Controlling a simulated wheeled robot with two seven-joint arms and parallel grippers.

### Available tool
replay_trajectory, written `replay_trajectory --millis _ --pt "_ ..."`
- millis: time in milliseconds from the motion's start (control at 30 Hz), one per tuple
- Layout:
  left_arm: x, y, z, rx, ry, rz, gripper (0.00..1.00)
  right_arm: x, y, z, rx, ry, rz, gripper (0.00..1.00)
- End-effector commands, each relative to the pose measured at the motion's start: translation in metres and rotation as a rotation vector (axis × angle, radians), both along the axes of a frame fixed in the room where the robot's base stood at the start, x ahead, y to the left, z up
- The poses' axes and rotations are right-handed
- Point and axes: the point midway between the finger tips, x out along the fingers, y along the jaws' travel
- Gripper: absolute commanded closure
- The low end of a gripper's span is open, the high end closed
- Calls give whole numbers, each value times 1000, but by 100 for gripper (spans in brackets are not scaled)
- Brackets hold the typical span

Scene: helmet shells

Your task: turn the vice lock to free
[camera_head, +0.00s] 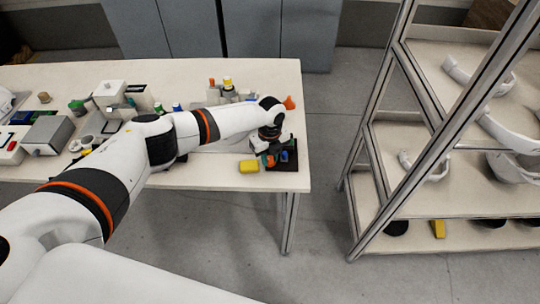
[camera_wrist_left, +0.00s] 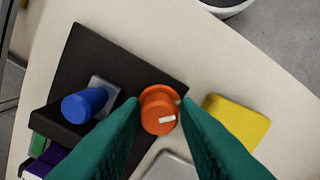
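An orange knob (camera_wrist_left: 158,112) with a white mark on its face stands at the edge of a black plate (camera_wrist_left: 85,62), and I take it to be the vice lock. The white mark lies nearly level across the picture. The green fingers of my left gripper (camera_wrist_left: 160,104) are on both sides of the knob, very close to it; whether they press on it is unclear. In the head view my left gripper (camera_head: 268,148) points down over the black plate (camera_head: 288,178) at the table's right end. My right gripper is not in view.
A blue knob (camera_wrist_left: 85,104) stands on the plate left of the orange one. A yellow block (camera_wrist_left: 236,122) lies just right of the fingers, on the table (camera_head: 215,172). Bottles and boxes crowd the table's back and left. A shelf rack (camera_head: 385,130) stands right, across a floor gap.

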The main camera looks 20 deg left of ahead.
Motion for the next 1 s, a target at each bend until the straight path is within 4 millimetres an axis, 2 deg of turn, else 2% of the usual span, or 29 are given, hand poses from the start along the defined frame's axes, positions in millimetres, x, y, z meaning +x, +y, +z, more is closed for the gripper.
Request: replay_trajectory --millis 33,167,567,1000 --pt "0 0 0 0 0 0 80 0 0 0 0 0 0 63" --pt "0 0 0 0 0 0 100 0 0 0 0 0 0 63" --pt "0 -1 0 -1 1 79 100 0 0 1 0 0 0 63" --pt "-1 -1 1 -3 2 442 100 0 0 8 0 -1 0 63"
